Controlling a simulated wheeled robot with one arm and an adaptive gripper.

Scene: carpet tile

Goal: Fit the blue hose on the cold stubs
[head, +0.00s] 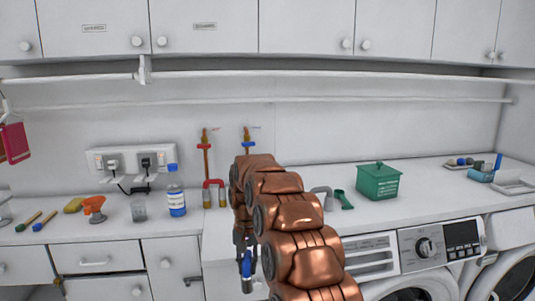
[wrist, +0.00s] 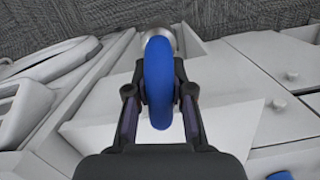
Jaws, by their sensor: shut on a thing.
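My gripper (head: 246,256) hangs low in front of the counter edge in the head view. In the wrist view, my gripper (wrist: 160,95) is shut on the blue hose (wrist: 158,70), a curved blue tube between its two fingers. A silvery round end shows at the hose's far side. In the head view only a small piece of the blue hose (head: 246,268) shows. A copper pipe with a blue valve (head: 248,143) stands at the wall; what lies below it, where cold stubs could be, is hidden behind my copper arm.
A red hose (head: 213,184) sits on brass stubs left of my arm. A grey bent tube (head: 322,193), green scoop (head: 343,199) and green box (head: 378,182) stand right of it. A blue-labelled bottle (head: 176,192) and glass (head: 138,210) stand left. Washing machines (head: 440,250) are at lower right.

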